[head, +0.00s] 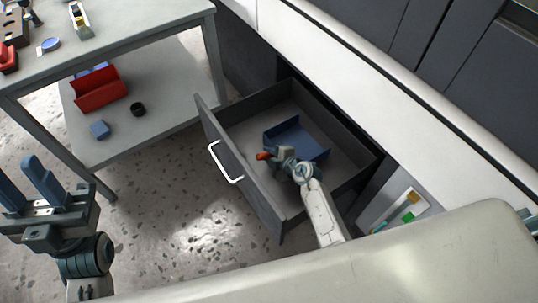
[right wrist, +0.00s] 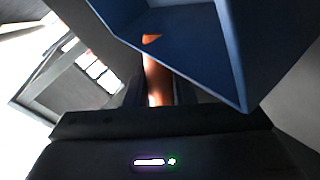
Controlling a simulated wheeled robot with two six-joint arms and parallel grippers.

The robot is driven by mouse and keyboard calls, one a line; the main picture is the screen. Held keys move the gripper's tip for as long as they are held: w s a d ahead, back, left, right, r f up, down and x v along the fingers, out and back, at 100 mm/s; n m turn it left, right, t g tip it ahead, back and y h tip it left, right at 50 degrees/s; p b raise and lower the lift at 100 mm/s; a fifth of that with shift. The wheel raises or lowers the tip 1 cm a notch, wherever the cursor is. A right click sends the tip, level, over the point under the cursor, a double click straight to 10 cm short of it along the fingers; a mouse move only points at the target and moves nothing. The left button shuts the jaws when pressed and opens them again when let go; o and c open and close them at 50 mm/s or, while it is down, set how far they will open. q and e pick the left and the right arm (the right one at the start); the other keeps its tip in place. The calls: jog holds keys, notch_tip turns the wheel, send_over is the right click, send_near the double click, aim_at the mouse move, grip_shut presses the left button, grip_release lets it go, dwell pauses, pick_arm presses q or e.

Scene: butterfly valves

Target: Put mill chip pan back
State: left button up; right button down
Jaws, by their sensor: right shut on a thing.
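The mill chip pan (head: 308,140) is a blue open pan with an orange handle (head: 263,155). In the head view it is within the outline of the open grey drawer (head: 240,133); I cannot tell whether it touches the drawer floor. My right gripper (head: 276,154) is shut on the orange handle. In the right wrist view the blue pan (right wrist: 205,45) fills the top, and the handle (right wrist: 158,80) runs down between the fingers of the right gripper (right wrist: 158,95). My left gripper (head: 27,178) is open and empty at the left, over the floor.
The drawer has a white handle (head: 224,163) on its front. A grey table (head: 140,22) at upper left has a lower shelf with a red bin (head: 100,90), a black ring (head: 137,109) and a blue block (head: 100,129). Speckled floor lies free between table and drawer.

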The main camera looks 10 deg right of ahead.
jog(key=c, duration=1.2)
grip_release()
